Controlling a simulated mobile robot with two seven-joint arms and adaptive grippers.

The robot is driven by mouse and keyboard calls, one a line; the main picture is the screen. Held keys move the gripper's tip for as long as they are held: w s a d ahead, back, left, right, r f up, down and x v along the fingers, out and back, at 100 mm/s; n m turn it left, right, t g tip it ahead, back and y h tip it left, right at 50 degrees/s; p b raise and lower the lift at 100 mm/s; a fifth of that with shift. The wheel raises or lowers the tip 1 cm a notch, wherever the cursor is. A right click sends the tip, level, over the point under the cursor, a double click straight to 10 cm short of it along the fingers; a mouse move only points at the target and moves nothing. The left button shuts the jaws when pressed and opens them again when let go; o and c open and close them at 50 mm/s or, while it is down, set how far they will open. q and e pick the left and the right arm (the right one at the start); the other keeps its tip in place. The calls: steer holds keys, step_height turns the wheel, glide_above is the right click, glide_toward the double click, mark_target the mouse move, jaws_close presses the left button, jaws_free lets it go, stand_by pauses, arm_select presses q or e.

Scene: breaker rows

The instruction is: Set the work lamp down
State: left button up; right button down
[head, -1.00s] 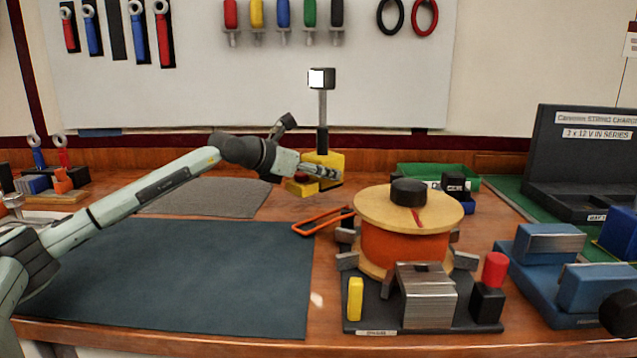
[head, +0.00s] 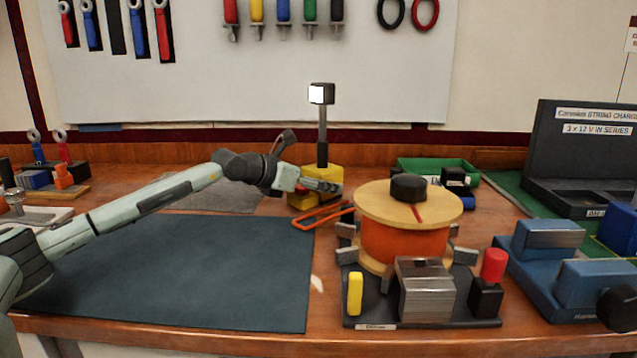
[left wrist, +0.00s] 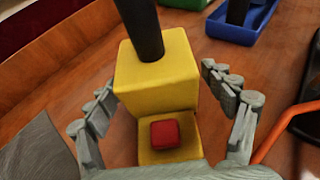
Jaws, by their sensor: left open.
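The work lamp has a yellow block base (head: 327,172), a dark post and a black head with a lit white face (head: 317,94). It stands upright at the back of the wooden bench, behind the spool, and appears to rest on the bench. In the left wrist view, the yellow base (left wrist: 157,80) shows a lower step with a red button (left wrist: 165,134). My left gripper (head: 324,187) is open at the base, with one finger on each side and visible gaps to it. The base's underside is hidden. My right gripper is not in view.
An orange-handled loop (head: 322,215) lies just in front of the lamp. An orange spool with wooden flanges (head: 408,210) stands to the right. A green bin (head: 430,166) and a blue tray sit behind it. The dark mat (head: 190,275) at the left front is clear.

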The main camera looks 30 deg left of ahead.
arm_select(q)
steer(key=shift+s+a, duration=0.1)
steer(key=shift+s, duration=0.05)
steer(key=b+v, duration=0.3)
steer(key=v, duration=0.7)
steer(key=shift+s+r+b, duration=0.1)
steer(key=shift+s+b, duration=0.2)
steer(key=shift+b, duration=0.05)
steer(key=shift+s+a+r, duration=0.15)
steer(key=shift+s+r, duration=0.15)
steer(key=shift+s, duration=0.2)
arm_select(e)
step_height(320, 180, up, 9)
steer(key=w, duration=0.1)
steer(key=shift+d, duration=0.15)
